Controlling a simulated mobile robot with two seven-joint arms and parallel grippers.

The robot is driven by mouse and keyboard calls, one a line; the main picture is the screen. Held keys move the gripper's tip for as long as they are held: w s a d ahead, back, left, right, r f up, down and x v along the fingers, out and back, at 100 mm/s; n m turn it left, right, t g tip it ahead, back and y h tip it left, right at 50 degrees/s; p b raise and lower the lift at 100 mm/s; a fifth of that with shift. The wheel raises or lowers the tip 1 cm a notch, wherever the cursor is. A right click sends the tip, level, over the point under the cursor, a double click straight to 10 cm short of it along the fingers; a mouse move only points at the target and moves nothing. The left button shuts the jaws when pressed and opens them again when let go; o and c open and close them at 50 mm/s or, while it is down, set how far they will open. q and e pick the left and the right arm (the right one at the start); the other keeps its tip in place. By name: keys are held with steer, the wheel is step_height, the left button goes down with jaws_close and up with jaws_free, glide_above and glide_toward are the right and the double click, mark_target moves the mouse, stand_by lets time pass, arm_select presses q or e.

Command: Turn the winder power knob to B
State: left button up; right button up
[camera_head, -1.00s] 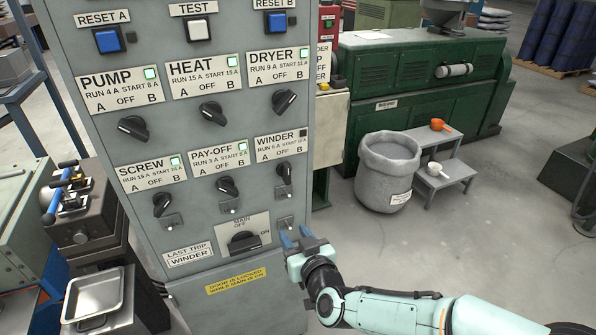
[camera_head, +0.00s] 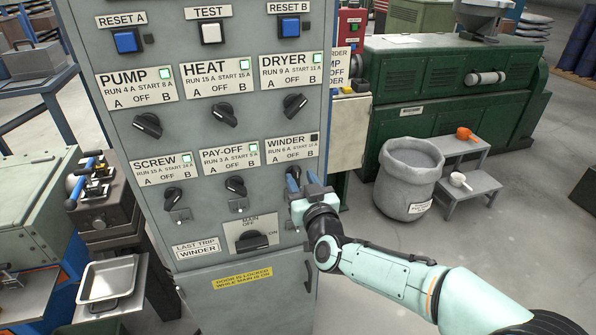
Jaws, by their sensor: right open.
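The winder label (camera_head: 290,147) is at the right end of the lower knob row on a grey cabinet, and its small lamp (camera_head: 315,138) is dark. The black winder knob (camera_head: 295,172) is below that label, mostly hidden behind my fingers, so I cannot tell where it points. My right gripper (camera_head: 302,180) is open, its blue fingertips at the winder knob. I cannot tell whether they touch it. My left gripper is not in view.
The pay-off knob (camera_head: 235,186) is just left, and the main switch (camera_head: 251,240) is below. The other labelled knobs have green lamps. A grey bin (camera_head: 408,185) and a small step stand (camera_head: 470,183) are on the floor at right.

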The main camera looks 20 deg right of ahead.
mark_target(298, 173)
steer(key=shift+w, duration=1.65)
steer(key=shift+s, duration=0.15)
jaws_close()
